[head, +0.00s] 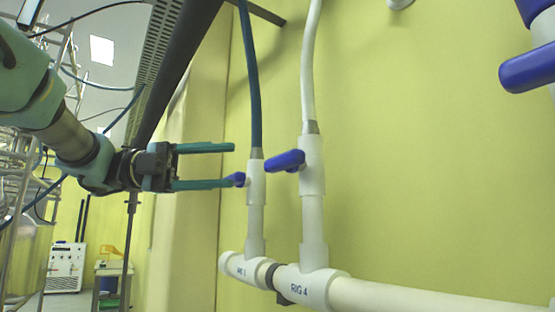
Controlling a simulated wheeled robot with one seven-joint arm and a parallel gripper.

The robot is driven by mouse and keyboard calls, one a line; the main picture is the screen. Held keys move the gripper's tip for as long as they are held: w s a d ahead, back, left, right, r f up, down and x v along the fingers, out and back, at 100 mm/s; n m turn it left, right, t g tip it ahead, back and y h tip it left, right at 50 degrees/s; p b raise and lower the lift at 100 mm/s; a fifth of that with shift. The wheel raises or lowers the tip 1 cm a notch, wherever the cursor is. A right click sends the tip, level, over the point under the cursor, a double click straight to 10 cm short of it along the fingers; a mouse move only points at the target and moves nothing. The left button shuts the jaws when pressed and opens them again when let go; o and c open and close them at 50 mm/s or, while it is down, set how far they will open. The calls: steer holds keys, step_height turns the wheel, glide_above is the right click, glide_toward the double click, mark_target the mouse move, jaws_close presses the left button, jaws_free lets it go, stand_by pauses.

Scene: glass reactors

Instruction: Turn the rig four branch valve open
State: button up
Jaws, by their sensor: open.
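The rig four branch valve (312,168) is a white upright fitting on a white pipe marked "RIG 4", in the middle of the head view. Its blue handle (287,161) sticks out to the left and toward me. My gripper (235,165) is left of that handle, open and empty, with two teal fingers one above the other pointing right. The lower fingertip lies in the picture beside the small blue handle (239,179) of the neighbouring valve. I cannot tell whether they touch.
The neighbouring white valve (256,190) stands close on the left, with a dark teal hose above it. A white hose (308,70) rises from the rig four valve. A larger blue handle (527,70) is at upper right. A yellow wall is behind.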

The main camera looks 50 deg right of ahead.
mark_target(272, 162)
steer(key=p+x, duration=0.2)
steer(key=x, duration=0.7)
steer(key=shift+s+p, duration=0.1)
steer(key=shift+p, duration=0.25)
jaws_close()
